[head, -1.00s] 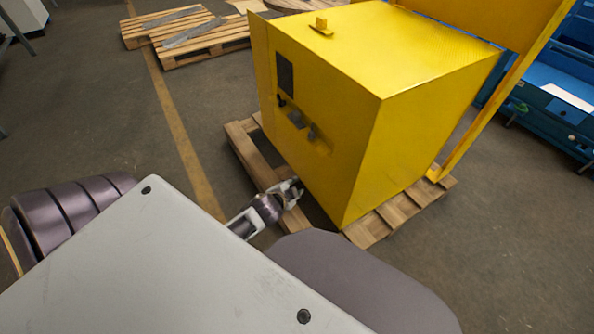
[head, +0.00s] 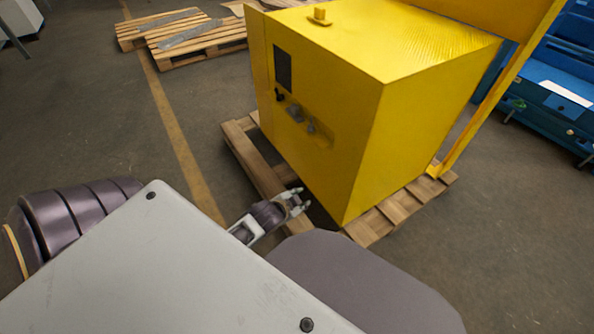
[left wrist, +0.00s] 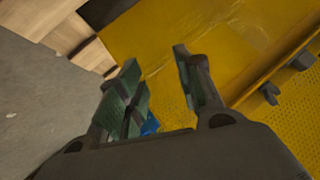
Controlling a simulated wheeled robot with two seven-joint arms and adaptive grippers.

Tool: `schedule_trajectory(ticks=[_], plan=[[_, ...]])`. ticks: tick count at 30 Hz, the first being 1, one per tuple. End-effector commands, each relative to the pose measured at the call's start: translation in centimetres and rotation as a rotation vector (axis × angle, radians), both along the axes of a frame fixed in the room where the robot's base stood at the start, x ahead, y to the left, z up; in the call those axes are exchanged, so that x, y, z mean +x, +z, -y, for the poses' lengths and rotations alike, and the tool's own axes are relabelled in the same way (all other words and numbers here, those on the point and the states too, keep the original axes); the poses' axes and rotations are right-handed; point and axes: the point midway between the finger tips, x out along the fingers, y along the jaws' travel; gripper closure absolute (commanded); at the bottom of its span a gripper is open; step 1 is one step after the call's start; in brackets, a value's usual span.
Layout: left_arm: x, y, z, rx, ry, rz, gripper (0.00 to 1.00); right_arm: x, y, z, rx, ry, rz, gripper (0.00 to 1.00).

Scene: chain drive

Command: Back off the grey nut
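The yellow housing (head: 345,155) stands upright with small grey and dark fittings on its left face. A grey fitting (head: 295,113) and a smaller one (head: 311,128) sit mid-face; I cannot tell which is the grey nut. Two grey fittings also show at the right of the left wrist view, one blocky (left wrist: 302,60) and one smaller (left wrist: 269,93). My left gripper (head: 303,198) is low beside the housing's left face, below the fittings. In the left wrist view its fingers (left wrist: 156,58) are apart, with nothing held between them. My right gripper is not in view.
A wooden pallet (head: 243,139) lies under the housing, close to my left gripper. More pallets (head: 190,36) lie at the back left. Blue equipment (head: 562,95) stands at the right behind a yellow post. The floor at the left is clear.

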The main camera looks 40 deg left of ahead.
Motion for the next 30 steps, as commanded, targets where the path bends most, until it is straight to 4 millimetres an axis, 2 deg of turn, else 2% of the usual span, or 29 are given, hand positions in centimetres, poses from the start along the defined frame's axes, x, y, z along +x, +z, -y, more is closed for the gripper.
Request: schedule_trajectory(ticks=[3,12,30], plan=[[-0.3,-1.1,0.0,-0.006,0.008,-0.006,0.65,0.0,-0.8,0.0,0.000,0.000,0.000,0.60],[-1.0,-2.6,0.1,-0.015,0.016,-0.018,0.65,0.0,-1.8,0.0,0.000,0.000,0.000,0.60],[-1.0,-2.7,0.0,0.005,0.005,-0.020,0.65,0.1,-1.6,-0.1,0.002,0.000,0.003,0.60]])
